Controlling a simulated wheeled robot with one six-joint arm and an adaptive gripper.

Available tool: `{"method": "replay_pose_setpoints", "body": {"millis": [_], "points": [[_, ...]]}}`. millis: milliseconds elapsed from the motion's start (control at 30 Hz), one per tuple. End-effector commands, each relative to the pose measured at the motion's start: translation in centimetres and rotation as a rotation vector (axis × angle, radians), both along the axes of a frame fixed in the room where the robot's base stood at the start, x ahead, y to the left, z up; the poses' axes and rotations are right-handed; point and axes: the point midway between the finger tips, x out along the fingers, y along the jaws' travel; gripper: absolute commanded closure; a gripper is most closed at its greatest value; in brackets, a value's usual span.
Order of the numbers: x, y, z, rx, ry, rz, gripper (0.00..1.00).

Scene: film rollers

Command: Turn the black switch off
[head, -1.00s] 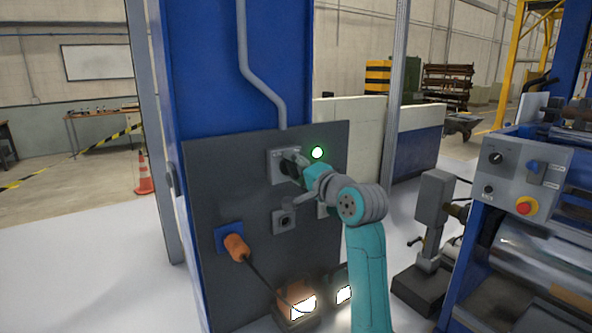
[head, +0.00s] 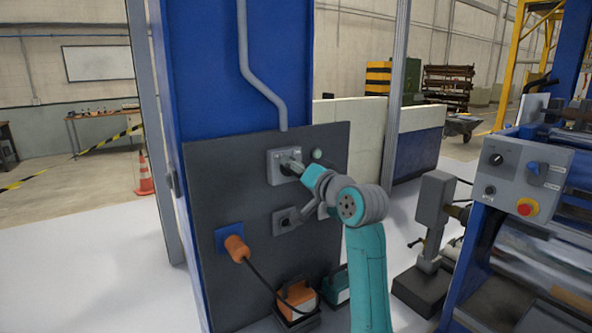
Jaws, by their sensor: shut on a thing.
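A grey switch box (head: 274,168) sits high on the dark panel on the blue column. My gripper (head: 295,165) reaches up to the front of this box from the right, shut on the black switch there. The switch itself is mostly hidden behind the fingers. A round green lamp (head: 317,155) just right of the box is dark. A second grey box with a dark knob (head: 284,221) is lower on the panel, below my gripper.
An orange plug (head: 236,247) with a black cable is in a blue socket at lower left. An orange lamp (head: 298,298) and a teal one (head: 338,288) stand unlit at the panel's foot. A machine with a red button (head: 526,207) stands at right.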

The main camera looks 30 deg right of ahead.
Motion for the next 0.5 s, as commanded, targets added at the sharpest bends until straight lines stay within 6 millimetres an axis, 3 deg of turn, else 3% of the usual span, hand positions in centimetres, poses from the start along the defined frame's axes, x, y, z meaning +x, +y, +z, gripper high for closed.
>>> {"method": "replay_pose_setpoints", "body": {"millis": [267,300,400,500], "points": [[0.02,-0.01,-0.15,-0.001,0.003,0.0,0.72],[0.02,-0.01,-0.15,-0.001,0.003,0.0,0.33],[0.02,-0.01,-0.12,-0.001,0.003,0.0,0.12],[0.01,-0.01,-0.08,0.0,0.001,0.0,0.12]]}}
